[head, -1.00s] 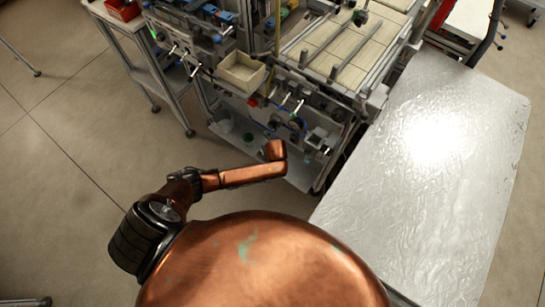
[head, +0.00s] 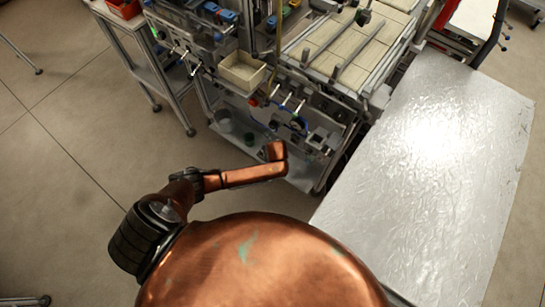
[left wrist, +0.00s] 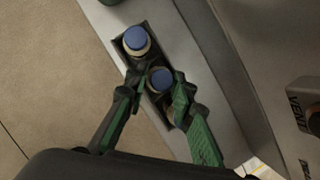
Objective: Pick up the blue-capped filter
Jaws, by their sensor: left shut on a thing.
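The lower part of the gripped filter is hidden by the fingers and holder. The head view shows part of my copper arm at the lower left, but neither gripper.
In the head view, a machine cart with a cream bin (head: 242,71) stands ahead, with a shiny silver-topped table (head: 440,170) to its right. A narrow cart with a red bin (head: 124,9) stands at left. In the wrist view, a grey body with a dark "VENT" part (left wrist: 306,104) is at right.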

